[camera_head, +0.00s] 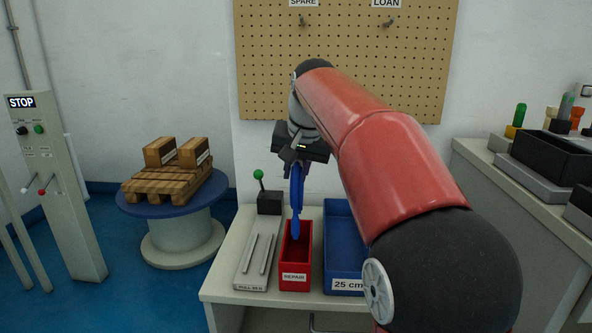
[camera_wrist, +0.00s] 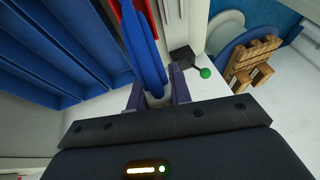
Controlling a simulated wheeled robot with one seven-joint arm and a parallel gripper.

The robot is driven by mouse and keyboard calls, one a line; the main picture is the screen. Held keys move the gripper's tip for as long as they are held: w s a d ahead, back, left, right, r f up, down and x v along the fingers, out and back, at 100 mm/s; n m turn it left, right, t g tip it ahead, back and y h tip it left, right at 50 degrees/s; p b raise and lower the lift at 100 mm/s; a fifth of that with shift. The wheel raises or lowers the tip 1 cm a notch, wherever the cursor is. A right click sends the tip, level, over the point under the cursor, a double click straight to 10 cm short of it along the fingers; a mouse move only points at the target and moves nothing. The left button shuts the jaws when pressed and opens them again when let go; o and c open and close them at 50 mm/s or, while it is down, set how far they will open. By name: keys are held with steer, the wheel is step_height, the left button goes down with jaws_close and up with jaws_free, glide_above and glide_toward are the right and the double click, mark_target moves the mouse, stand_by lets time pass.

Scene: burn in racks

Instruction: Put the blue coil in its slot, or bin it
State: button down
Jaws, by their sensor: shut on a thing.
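The blue coil (camera_head: 296,196) hangs down from my gripper (camera_head: 300,167) in the head view, above the red bin labelled REPAIR (camera_head: 294,277). Its lower end overlaps the bin's opening in the picture; I cannot tell whether it is inside. In the wrist view the coil (camera_wrist: 142,50) runs between the two fingers of my gripper (camera_wrist: 157,98), which is shut on it. The red bin (camera_wrist: 127,12) shows partly behind the coil. A blue bin labelled "25 cm" (camera_head: 346,284) stands to the right of the red bin, and its blue compartments (camera_wrist: 55,50) fill the wrist view's left.
A grey fixture labelled PULL (camera_head: 252,287) and a green-knobbed lever box (camera_head: 269,202) stand left of the red bin. A pegboard (camera_head: 345,60) is behind. A pallet with boxes (camera_head: 170,185) sits on a round stand at left. Dark trays (camera_head: 552,155) are at right.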

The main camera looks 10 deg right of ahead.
step_height(320, 180, down, 3)
steer(key=b, duration=0.2)
steer(key=shift+f+b, duration=0.15)
steer(key=shift+b, duration=0.2)
steer(key=shift+f+b, duration=2.35)
steer(key=shift+f, duration=1.45)
steer(key=c, duration=1.2)
jaws_free()
steer(key=p+v, duration=0.2)
steer(key=v, duration=0.5)
steer(key=shift+r, duration=0.2)
steer(key=shift+s+r, duration=0.15)
